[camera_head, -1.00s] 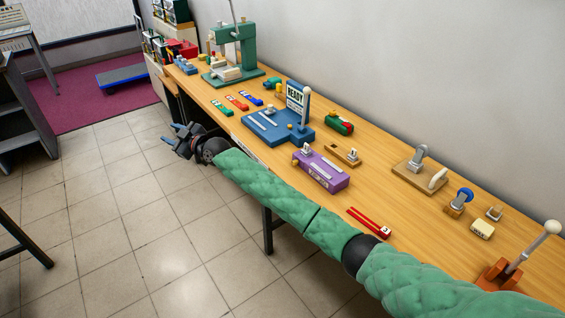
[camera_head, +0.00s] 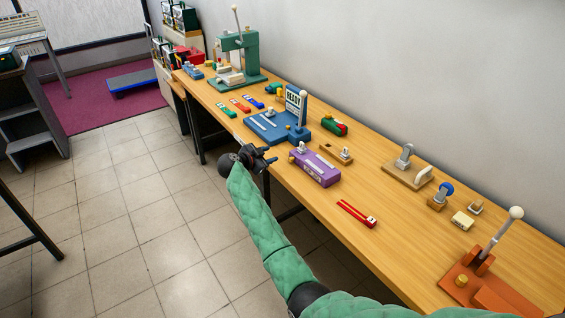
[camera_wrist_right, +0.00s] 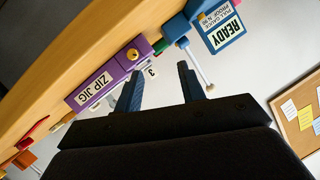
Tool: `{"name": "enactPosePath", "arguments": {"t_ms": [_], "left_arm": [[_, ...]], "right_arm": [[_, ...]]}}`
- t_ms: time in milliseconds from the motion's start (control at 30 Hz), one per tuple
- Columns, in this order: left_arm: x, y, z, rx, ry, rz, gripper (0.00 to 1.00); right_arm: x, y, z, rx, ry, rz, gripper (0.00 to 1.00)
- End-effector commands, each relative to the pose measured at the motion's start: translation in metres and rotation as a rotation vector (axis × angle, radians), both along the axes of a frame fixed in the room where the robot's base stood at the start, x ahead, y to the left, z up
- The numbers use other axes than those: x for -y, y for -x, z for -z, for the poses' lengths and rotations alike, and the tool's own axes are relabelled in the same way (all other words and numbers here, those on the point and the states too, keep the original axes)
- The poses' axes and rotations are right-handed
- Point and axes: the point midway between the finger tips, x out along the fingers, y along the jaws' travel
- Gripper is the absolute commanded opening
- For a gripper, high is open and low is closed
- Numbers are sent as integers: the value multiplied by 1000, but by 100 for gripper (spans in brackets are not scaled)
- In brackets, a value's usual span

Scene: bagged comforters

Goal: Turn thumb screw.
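My right gripper (camera_head: 271,157) hangs at the bench's front edge, left of the purple zip jig (camera_head: 317,168). In the right wrist view its two fingers (camera_wrist_right: 158,80) are apart with nothing between them. The zip jig (camera_wrist_right: 100,90) shows there beyond the fingers, with a round brass knob (camera_wrist_right: 132,54) on its end face. Another brass knob (camera_head: 461,281) sits on the orange lever fixture (camera_head: 480,285) at the lower right. Which knob is the thumb screw I cannot tell. My left gripper is out of view.
The blue fixture with a READY sign (camera_head: 293,103) stands behind the zip jig. A red strip-shaped tool (camera_head: 357,214), a clamp on a wooden base (camera_head: 405,168) and a green press (camera_head: 238,60) are on the wooden bench (camera_head: 400,240). Tiled floor lies open at left.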

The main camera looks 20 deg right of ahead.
Motion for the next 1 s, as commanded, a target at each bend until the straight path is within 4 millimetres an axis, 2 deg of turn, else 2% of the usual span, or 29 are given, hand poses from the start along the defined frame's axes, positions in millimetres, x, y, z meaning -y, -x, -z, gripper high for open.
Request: {"name": "enactPosePath", "arguments": {"t_ms": [100, 233, 433, 800, 1000], "left_arm": [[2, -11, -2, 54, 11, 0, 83], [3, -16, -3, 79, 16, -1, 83], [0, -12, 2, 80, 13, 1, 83], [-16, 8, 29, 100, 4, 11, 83], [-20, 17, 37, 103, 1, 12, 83]], "right_arm": [[7, 19, 10, -124, 3, 72, 40], [11, 29, 13, -209, 33, 97, 40], [20, 24, 14, -226, 46, 86, 40], [61, 4, 30, -222, 47, 85, 40], [74, -2, 39, -222, 46, 85, 40]]}}
